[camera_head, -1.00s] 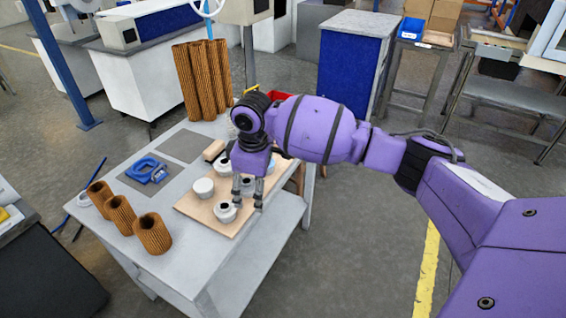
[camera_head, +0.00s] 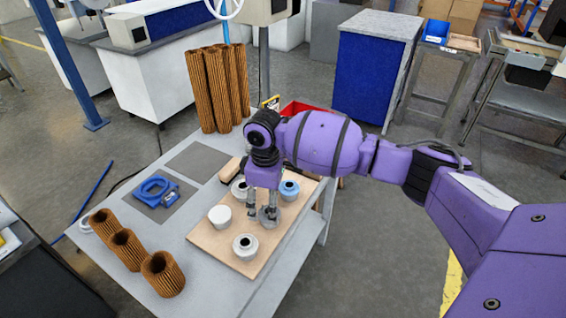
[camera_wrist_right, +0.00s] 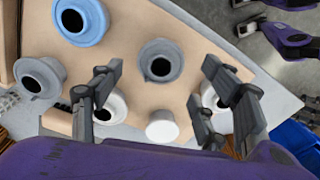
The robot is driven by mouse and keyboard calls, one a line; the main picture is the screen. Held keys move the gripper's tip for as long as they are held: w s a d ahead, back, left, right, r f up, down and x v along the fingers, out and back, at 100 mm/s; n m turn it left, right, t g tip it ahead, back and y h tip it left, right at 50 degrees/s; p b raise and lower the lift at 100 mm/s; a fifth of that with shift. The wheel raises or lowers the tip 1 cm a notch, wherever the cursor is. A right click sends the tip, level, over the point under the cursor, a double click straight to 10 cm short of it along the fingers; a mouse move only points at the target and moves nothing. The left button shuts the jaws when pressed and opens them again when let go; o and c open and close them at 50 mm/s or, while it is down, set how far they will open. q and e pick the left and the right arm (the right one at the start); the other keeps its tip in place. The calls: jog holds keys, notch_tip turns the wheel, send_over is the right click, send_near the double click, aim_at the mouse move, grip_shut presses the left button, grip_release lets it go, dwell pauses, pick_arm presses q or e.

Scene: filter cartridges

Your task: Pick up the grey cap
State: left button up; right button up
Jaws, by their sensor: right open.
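The grey cap (camera_wrist_right: 161,49) has a dark centre hole and stands on a light wooden board (camera_head: 215,240). In the wrist view it lies between and beyond the fingertips, with clear space on both sides. In the head view the grey cap (camera_head: 265,222) is partly hidden by the fingers. My right gripper (camera_head: 262,213) points down over it, open and empty; the open fingers also show in the wrist view (camera_wrist_right: 161,68).
A blue cap (camera_head: 289,188), a plain white cap (camera_head: 220,216) and white caps with dark holes (camera_head: 245,247) stand close around on the board. Brown pleated cartridges (camera_head: 163,275) stand at the table's left front, taller ones (camera_head: 215,90) at the back. A blue tool (camera_head: 158,190) lies left.

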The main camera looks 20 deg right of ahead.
notch_tip(320, 180, down, 3)
jog(key=shift+w+f, duration=0.1)
jog(key=shift+w, duration=0.05)
jog(key=c, duration=1)
jog(key=shift+o, duration=0.2)
jog(key=shift+r, duration=0.2)
